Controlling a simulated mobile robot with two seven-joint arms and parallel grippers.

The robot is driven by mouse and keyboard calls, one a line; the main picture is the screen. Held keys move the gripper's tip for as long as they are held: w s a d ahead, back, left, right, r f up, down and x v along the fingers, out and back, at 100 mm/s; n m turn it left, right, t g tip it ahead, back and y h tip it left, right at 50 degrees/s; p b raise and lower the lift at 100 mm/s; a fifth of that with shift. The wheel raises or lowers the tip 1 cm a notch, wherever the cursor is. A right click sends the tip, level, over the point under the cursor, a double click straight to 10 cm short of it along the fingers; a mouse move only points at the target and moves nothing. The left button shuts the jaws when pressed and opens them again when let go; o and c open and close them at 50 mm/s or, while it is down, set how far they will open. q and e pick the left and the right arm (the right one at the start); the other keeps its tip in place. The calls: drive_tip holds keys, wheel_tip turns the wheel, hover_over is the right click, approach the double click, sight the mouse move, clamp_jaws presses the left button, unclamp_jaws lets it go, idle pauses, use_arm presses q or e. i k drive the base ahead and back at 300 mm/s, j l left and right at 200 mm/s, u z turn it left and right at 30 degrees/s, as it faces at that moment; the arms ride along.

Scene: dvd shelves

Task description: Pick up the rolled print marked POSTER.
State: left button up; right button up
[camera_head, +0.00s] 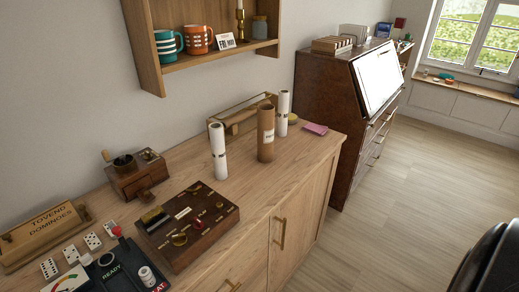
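Three upright rolls stand on the wooden sideboard (245,200). A white roll with a dark marked band (218,160) stands nearest, at the left. A brown cardboard tube (265,148) with a pale label stands in the middle and is the thickest. Another white roll with a dark band (282,120) stands behind it, at the right. The lettering on all three is too small to read, so I cannot tell which is marked POSTER. Neither of my grippers is in view.
A wooden box with knobs (187,222), a grinder (136,175), dominoes (92,241) and a black panel (118,271) crowd the left. A wall shelf (150,60) hangs above. A dark bureau (325,105) stands beyond. A dark curved object (492,262) is at lower right.

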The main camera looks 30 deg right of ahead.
sight(216, 130)
drive_tip(key=z, duration=0.8)
drive_tip(key=u, duration=0.2)
drive_tip(key=i+l+u, duration=0.2)
drive_tip(key=l+u, duration=0.15)
drive_tip(key=l, duration=0.2)
drive_tip(key=i+l+u, duration=0.15)
drive_tip(key=l+u, duration=0.15)
drive_tip(key=l, duration=0.25)
drive_tip(key=l+u, duration=0.35)
drive_tip(key=l, duration=0.2)
